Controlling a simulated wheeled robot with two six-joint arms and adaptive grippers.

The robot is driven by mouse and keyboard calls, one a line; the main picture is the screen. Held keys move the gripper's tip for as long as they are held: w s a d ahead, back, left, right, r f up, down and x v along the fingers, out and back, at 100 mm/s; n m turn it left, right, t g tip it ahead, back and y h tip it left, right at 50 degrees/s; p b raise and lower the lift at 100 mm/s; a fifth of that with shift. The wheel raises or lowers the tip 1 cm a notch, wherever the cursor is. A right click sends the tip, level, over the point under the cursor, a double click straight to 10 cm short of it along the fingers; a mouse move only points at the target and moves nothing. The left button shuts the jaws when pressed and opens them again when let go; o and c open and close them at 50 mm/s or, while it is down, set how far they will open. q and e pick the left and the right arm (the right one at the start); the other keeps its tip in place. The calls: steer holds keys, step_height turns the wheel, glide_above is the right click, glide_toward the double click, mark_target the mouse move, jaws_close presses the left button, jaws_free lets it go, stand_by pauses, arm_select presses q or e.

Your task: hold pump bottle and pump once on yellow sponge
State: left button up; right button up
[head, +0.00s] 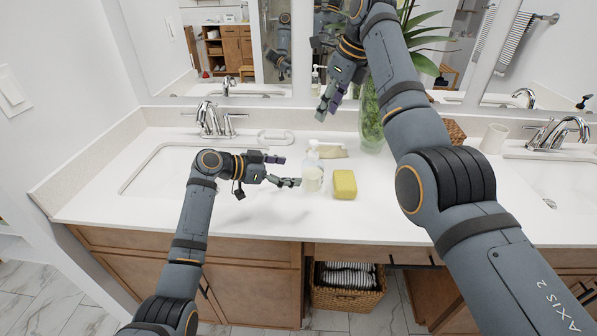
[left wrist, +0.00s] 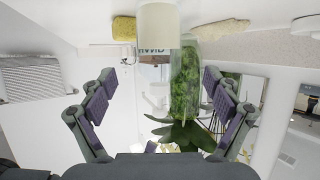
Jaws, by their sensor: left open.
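The pump bottle (head: 313,178), clear with a white pump head, stands upright on the counter. The yellow sponge (head: 345,184) lies just right of it. My left gripper (head: 291,172) is open, its fingers pointing right, with the tips just left of the bottle. Nothing is between the fingers. In the left wrist view, upside down, the bottle (left wrist: 158,25) is at the top centre, beyond the fingertips, with the sponge (left wrist: 123,28) to its left. My right gripper (head: 328,103) hangs above the back of the counter, near the mirror; its finger opening is unclear.
A beige item (head: 332,151) lies behind the bottle. A green plant in a glass vase (head: 371,125) stands behind, partly hidden by my right arm. The left sink (head: 150,172) and its faucet (head: 210,120) are at left. The counter front is clear.

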mark_target(313, 172)
arm_select(q)
steer(key=x, duration=0.9)
steer(key=shift+s, duration=0.1)
steer(key=shift+c, duration=0.3)
steer(key=c, duration=1.5)
steer(key=shift+c, duration=0.2)
